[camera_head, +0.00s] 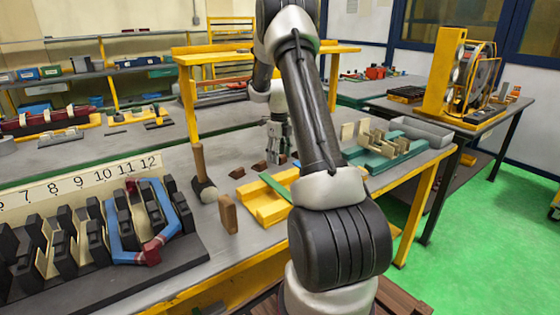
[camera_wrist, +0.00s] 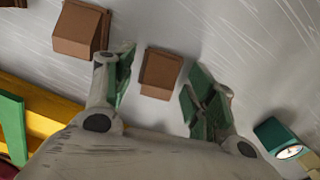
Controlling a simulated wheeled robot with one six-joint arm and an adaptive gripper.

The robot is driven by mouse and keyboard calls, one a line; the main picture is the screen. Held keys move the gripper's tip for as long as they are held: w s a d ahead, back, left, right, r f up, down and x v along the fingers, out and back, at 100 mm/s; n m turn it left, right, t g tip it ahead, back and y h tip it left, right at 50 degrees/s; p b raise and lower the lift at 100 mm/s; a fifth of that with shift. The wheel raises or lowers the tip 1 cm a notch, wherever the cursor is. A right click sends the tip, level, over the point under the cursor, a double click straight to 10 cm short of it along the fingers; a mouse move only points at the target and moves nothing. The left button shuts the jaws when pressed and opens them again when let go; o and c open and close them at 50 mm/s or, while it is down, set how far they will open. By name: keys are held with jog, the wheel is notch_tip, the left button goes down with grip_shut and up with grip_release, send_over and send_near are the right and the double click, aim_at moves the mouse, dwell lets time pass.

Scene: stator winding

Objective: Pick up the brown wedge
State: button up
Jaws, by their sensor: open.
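A brown wedge (camera_wrist: 160,73) lies on the grey table, between the two green-padded fingers of my gripper (camera_wrist: 158,88) in the wrist view. The gripper is open, with a gap on both sides of the wedge. A second brown wedge (camera_wrist: 81,29) lies to the left, outside the left finger. In the head view my gripper (camera_head: 278,153) points down over the row of small brown wedges (camera_head: 259,166). Part of that row is hidden behind my gripper and arm.
A yellow block (camera_head: 262,203) with a green strip is in front of the wedges. A teal fixture (camera_head: 400,152) is right. A numbered rack (camera_head: 90,235) fills the left front.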

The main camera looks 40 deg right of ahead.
jog(key=shift+c, duration=0.2)
jog(key=c, duration=1.1)
jog(key=shift+o, duration=0.2)
